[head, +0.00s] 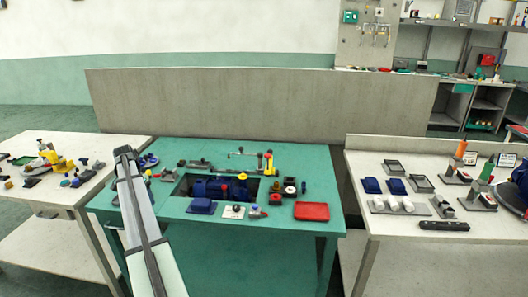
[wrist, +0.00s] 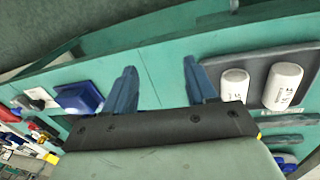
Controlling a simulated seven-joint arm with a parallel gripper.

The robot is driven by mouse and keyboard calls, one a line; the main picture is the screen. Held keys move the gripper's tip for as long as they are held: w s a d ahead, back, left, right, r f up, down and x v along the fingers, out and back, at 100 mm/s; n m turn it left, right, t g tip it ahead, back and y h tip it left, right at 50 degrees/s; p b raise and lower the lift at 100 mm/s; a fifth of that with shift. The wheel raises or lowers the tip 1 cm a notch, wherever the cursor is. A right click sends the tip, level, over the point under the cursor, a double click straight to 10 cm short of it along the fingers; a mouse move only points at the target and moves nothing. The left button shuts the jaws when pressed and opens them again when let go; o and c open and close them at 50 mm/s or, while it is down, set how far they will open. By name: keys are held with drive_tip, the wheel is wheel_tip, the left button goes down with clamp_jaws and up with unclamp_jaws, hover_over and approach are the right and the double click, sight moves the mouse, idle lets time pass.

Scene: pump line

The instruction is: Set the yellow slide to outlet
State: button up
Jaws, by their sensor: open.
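On the teal table (head: 171,229) in the head view, a yellow upright part (head: 268,163) stands at the back right of the dark recess. A small yellow cap (head: 243,176) sits by the blue pump body (head: 215,188) in the recess. Which of these is the yellow slide, and its setting, I cannot tell. In the wrist view my gripper (wrist: 162,88) is open, its two blue fingers apart with only teal surface between them. A small yellow piece (wrist: 52,158) shows at that view's lower left, away from the fingers. The fingers cannot be made out in the head view.
A dark tray (wrist: 257,72) with two white cylinders is right of my fingers; a blue block (wrist: 78,97) is left. In the head view, a red tray (head: 311,211) lies front right. Cluttered side tables (head: 450,248) flank the teal one, and a grey partition (head: 260,105) stands behind.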

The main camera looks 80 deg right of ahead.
drive_tip(key=s+d+r+m+h, duration=0.1)
drive_tip(key=s+d+r, duration=0.2)
drive_tip(key=s+d, duration=0.3)
drive_tip(key=s+d+r+m, duration=0.2)
drive_tip(key=s+d+r, duration=0.1)
drive_tip(key=s+d, duration=0.25)
drive_tip(key=s+d+r+m+h, duration=0.1)
drive_tip(key=s+d+r, duration=0.2)
drive_tip(key=s+d, duration=0.35)
drive_tip(key=m+g+h, duration=0.1)
drive_tip(key=m, duration=0.3)
approach(270, 150)
drive_tip(key=x, duration=1)
drive_tip(key=shift+d+f, duration=0.1)
drive_tip(key=shift+d, duration=0.15)
drive_tip(key=shift+c, duration=0.4)
clamp_jaws()
